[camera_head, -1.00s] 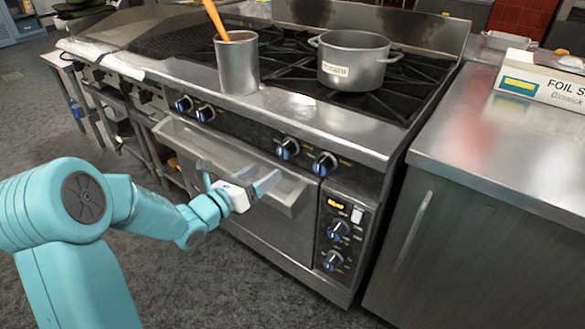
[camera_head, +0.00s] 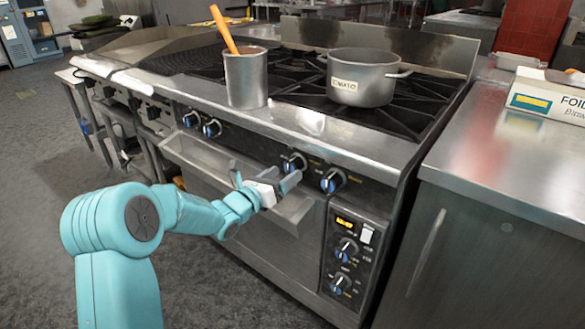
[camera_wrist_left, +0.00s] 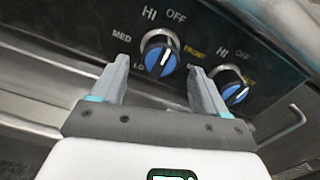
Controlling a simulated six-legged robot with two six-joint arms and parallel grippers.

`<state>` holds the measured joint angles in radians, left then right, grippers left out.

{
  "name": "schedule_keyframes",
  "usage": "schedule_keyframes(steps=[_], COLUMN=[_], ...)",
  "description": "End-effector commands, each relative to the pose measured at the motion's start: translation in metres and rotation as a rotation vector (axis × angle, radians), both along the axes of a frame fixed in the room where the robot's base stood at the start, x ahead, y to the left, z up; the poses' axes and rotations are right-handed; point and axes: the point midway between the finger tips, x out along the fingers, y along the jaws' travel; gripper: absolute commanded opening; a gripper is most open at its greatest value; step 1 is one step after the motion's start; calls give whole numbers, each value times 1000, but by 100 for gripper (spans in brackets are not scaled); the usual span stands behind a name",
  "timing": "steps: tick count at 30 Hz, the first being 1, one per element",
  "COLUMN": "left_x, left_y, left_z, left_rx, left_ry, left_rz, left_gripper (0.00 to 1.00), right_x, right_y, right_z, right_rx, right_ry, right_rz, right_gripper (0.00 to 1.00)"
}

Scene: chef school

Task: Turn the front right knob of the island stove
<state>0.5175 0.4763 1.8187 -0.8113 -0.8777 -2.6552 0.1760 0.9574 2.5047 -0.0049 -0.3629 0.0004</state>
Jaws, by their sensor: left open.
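The island stove (camera_head: 270,235) has a row of black knobs with blue faces along its front panel. Two stand at the right of the row: a left one (camera_head: 295,163) and a right one (camera_head: 333,180). In the wrist view the left one (camera_wrist_left: 160,54) has an orange "FRONT" label beside it, and the right one (camera_wrist_left: 232,86) is partly behind a finger. My left gripper (camera_head: 268,177) is open and empty, in front of the panel. In the wrist view its fingertips (camera_wrist_left: 159,68) frame the left knob, which appears apart from both fingers.
A long drip tray or ledge (camera_head: 195,160) juts out below the knobs. A pot marked "TOMATO" (camera_head: 362,82) and a metal container with an orange handle (camera_head: 246,82) stand on top. Two lower knobs sit on the oven panel (camera_head: 350,255). A steel counter (camera_head: 510,175) adjoins at right.

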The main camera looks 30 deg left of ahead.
Motion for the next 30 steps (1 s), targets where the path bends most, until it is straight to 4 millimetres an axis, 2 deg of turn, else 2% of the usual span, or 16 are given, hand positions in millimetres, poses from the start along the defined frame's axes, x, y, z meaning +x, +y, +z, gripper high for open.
schedule_keyframes(steps=[3, 7, 12, 19, 24, 30], left_x=[23, 39, 47, 47, 47, 47], left_y=[-3, -3, -3, -3, -3, -4], left_z=[0, 0, 0, 0, 0, -1], left_rx=[0, -1, -1, -1, -1, -1], left_ry=[-1, 0, 0, 0, 0, 3], left_rz=[-1, 0, 1, 1, 1, 0], left_gripper=[74, 74, 74, 74, 22, 21], right_x=[0, 0, 0, 0, 0, 0], right_y=[0, 0, 0, 0, 0, 0], right_z=[1, 2, 2, 2, 2, 1], right_rx=[0, 0, 0, 0, 0, 0], right_ry=[0, 0, 0, 0, 0, 0], right_rz=[0, 0, 0, 0, 0, 0], right_gripper=[42, 42, 42, 42, 42, 42])
